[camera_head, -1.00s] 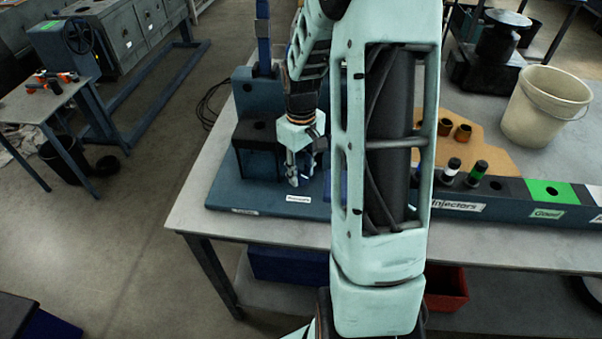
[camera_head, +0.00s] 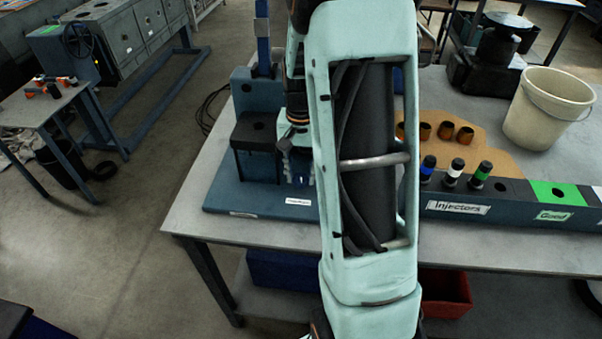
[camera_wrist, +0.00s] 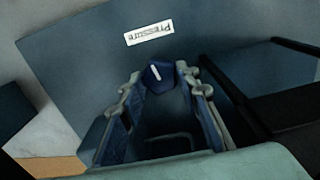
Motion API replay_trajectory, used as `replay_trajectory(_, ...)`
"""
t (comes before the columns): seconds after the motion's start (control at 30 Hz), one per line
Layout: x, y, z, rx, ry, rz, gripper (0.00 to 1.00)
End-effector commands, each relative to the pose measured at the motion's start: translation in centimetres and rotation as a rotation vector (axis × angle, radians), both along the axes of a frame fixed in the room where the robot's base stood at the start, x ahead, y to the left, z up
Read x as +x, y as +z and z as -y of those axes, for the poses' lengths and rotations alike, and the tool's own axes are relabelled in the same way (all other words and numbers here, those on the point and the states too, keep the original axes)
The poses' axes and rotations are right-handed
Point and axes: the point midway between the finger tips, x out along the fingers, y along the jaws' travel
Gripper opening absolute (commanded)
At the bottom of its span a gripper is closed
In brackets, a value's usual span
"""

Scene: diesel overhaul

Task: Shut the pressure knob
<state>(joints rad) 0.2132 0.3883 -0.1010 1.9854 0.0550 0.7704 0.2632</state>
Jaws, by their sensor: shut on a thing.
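The pressure knob (camera_wrist: 158,78) is a small dark blue knob with a white pointer mark. The pointer is slightly tilted in that view. My gripper is shut on the knob. In the head view, my gripper (camera_head: 301,178) is low over the blue test stand base (camera_head: 245,202), just behind the label. My arm hides part of the stand and the gripper's right side.
A black-topped block (camera_head: 256,133) and a blue upright stand close left of my gripper. Right of my arm are the injector rack (camera_head: 500,208) with several injectors, brown cups on a tan board, and a cream bucket (camera_head: 548,108). The bench's left front corner is clear.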

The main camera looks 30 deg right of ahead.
Motion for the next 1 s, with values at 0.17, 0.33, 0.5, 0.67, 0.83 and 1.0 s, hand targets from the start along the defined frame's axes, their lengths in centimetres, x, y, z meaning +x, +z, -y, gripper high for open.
replay_trajectory(0.17,0.03,0.05,-0.03,-0.001,-0.099,0.001,0.06)
replay_trajectory(0.33,0.04,0.05,-0.04,0.0,-0.16,0.001,0.06)
replay_trajectory(0.5,0.03,0.05,-0.01,0.0,-0.19,0.001,0.06)
replay_trajectory(0.67,0.03,0.05,-0.01,0.0,-0.198,0.001,0.06)
replay_trajectory(0.83,0.04,0.05,-0.01,0.0,-0.199,0.001,0.06)
replay_trajectory(1.0,0.04,0.05,0.0,0.0,-0.198,0.001,0.37)
